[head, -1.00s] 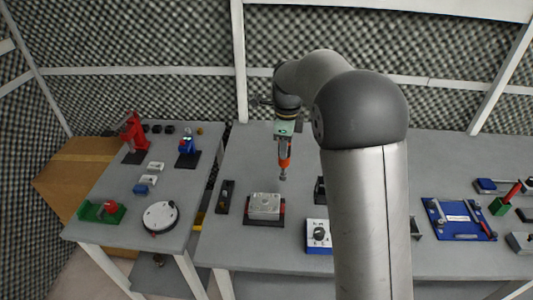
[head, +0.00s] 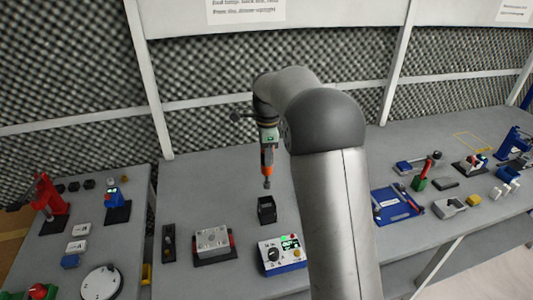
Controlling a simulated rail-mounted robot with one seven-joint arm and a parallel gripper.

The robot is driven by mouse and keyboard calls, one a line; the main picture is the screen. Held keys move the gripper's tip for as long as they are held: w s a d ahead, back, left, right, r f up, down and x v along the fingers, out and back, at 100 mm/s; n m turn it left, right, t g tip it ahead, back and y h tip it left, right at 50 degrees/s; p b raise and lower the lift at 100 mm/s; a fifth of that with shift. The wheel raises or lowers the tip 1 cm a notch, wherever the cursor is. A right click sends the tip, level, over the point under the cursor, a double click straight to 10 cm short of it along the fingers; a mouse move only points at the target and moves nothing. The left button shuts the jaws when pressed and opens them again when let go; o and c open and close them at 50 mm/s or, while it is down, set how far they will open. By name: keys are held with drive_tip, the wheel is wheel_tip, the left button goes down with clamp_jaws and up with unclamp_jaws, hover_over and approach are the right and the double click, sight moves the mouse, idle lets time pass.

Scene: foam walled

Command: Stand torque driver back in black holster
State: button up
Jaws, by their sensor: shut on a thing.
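My gripper (head: 268,136) is shut on the torque driver (head: 267,160), which has an orange body and a grey tip. It holds the driver upright with the tip pointing down, in the air above the table. The black holster (head: 267,209) is a small open-topped box on the grey table, just below the driver's tip in the picture. The tip and the holster are apart. My arm covers part of the table to the right of the holster.
A grey block in a dark fixture (head: 212,242) stands left of the holster. A control box with a green display (head: 282,254) stands in front. A blue tray (head: 397,203) and several tools lie to the right. A narrow black holder (head: 169,242) is at the left.

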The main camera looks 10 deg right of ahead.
drive_tip(key=shift+f+b, duration=1.85)
drive_tip(key=shift+f, duration=1)
wheel_tip(320, 180, down, 9)
drive_tip(key=b, duration=0.4)
drive_tip(key=shift+f+b, duration=0.15)
drive_tip(key=shift+b, duration=0.2)
idle(2.7)
drive_tip(key=o, duration=1.1)
wheel_tip(320, 180, up, 17)
drive_tip(key=shift+r, duration=0.2)
